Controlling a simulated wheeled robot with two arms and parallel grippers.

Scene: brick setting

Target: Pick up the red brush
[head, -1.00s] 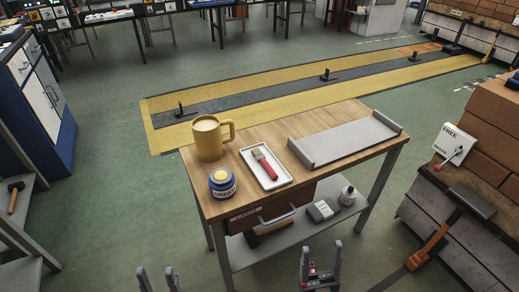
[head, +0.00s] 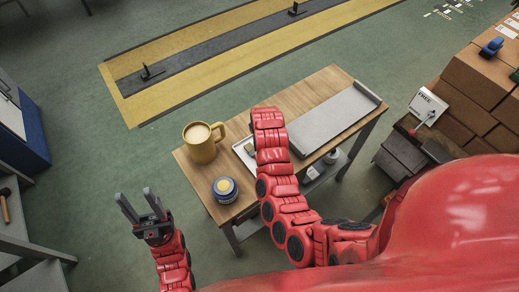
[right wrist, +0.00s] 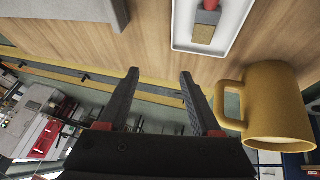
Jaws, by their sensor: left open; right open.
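The red brush (right wrist: 207,14) lies in a white tray (right wrist: 236,38) at the top of the right wrist view, its bristles toward the fingers and part of its handle cut off by the frame edge. In the head view my right arm covers most of the brush; part of the tray (head: 238,146) shows beside the arm. My right gripper (right wrist: 158,76) is open and empty, its fingertips apart from the tray; the arm hides it in the head view. My left gripper (head: 137,206) is open and empty, left of the table.
A yellow mug (head: 201,150) stands beside the tray, and its handle is close to my right fingers in the wrist view. A grey flat tray (head: 335,118) covers the right of the wooden table (head: 300,91).

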